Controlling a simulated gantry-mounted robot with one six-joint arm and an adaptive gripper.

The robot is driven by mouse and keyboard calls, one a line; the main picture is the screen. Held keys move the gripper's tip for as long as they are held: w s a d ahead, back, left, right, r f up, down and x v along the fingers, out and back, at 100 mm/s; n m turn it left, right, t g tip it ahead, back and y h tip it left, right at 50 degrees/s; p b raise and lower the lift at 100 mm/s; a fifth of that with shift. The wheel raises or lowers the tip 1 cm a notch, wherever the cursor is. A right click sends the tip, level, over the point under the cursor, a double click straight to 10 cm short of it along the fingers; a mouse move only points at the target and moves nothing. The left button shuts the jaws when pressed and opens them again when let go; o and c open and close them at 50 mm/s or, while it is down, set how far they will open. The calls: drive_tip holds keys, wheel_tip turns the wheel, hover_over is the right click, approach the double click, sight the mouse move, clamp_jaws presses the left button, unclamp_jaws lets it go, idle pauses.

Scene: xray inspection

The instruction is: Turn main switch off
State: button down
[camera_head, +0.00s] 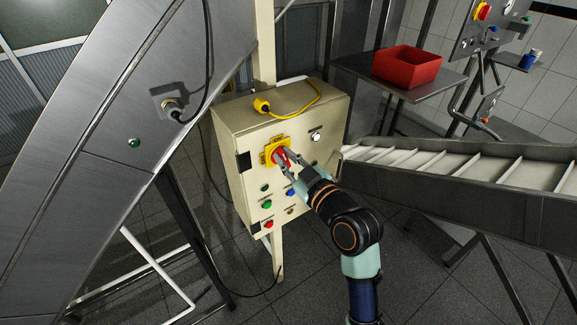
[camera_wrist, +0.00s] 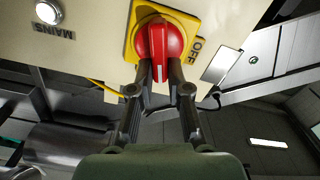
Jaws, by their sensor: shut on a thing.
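The main switch is a red rotary knob (camera_wrist: 160,45) on a yellow plate (camera_wrist: 190,20) on the front of a cream control box (camera_head: 233,125). In the head view the red knob (camera_head: 281,157) shows partly behind my fingers. My gripper (camera_wrist: 160,78) is shut on the red knob, one finger on each side of its handle. In the head view my gripper (camera_head: 287,158) reaches the box from the lower right. The word OFF is legible on the plate, to the right of the knob in the wrist view.
A white lamp labelled MAINS (camera_wrist: 47,12) sits beside the switch. Green, blue and red buttons (camera_head: 267,204) lie below it. A yellow plug with cable (camera_head: 262,105) rests on the box. A conveyor (camera_head: 460,190) stands right, with a red bin (camera_head: 407,66) behind.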

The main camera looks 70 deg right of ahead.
drive_tip(key=shift+w+a+f+n+b, duration=0.1)
drive_tip(key=shift+a+f+n+b, duration=0.15)
drive_tip(key=shift+n+b, duration=1.8)
drive_tip(key=shift+w+a+f+n+b, duration=0.15)
drive_tip(key=shift+f+n+b, duration=0.2)
drive_tip(key=shift+n+b, duration=1.7)
drive_tip(key=shift+w+a+f+n+b, duration=0.25)
drive_tip(key=shift+n+b, duration=0.95)
drive_tip(key=shift+n, duration=1.6)
drive_tip(key=shift+s+d, duration=0.1)
drive_tip(key=shift+s, duration=0.05)
drive_tip(key=c, duration=1.1)
unclamp_jaws()
